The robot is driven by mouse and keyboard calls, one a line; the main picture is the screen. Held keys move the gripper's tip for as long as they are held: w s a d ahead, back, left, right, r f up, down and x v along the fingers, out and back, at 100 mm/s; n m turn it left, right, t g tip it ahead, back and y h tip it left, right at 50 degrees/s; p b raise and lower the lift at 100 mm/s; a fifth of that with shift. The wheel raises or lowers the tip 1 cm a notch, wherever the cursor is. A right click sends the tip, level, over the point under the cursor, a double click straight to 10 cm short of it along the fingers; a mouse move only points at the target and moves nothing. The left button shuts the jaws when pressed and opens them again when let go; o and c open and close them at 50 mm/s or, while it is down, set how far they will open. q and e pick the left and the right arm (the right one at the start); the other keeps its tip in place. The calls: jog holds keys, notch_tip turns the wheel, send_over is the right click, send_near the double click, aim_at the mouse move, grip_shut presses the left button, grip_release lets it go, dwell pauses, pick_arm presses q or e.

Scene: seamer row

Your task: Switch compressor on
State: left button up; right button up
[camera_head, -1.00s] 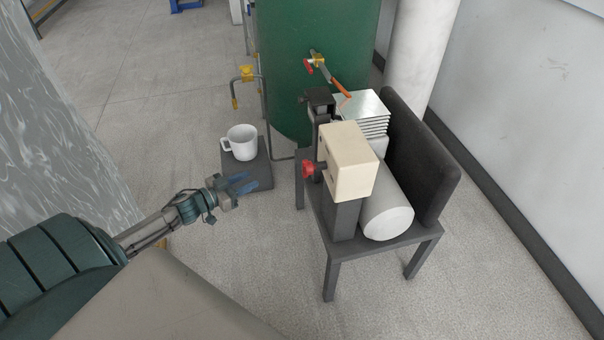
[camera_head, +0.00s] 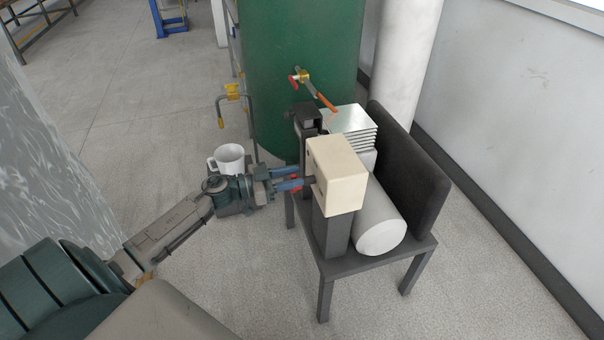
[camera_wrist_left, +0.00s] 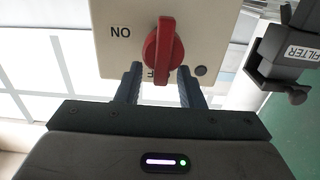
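The compressor's cream switch box (camera_head: 336,178) sits on a dark post on a small dark stand, and shows close up in the left wrist view (camera_wrist_left: 110,55). A red rotary knob (camera_wrist_left: 163,50) is on its face, its handle upright in that view. Letters reading "NO" are left of the knob; it partly hides other letters below. My left gripper (camera_head: 300,184) is at the box face, with only a bit of the red knob (camera_head: 296,190) showing. Its blue fingers are apart, one on each side of the knob's lower end, with gaps visible. My right gripper is out of view.
A white cylinder (camera_head: 380,232) and a stack of silver plates (camera_head: 350,122) are behind the box. A dark filter block (camera_wrist_left: 290,50) is close at right in the wrist view. A white mug (camera_head: 228,157) stands behind my left wrist. A green tank (camera_head: 300,60) rises behind.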

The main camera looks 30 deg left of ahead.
aim_at(296, 176)
pick_arm(q)
jog(key=shift+x, duration=1.1)
jog(key=shift+w+d, duration=0.3)
jog(key=shift+w, duration=0.05)
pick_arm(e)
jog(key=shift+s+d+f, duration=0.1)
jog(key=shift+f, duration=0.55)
pick_arm(q)
grip_shut()
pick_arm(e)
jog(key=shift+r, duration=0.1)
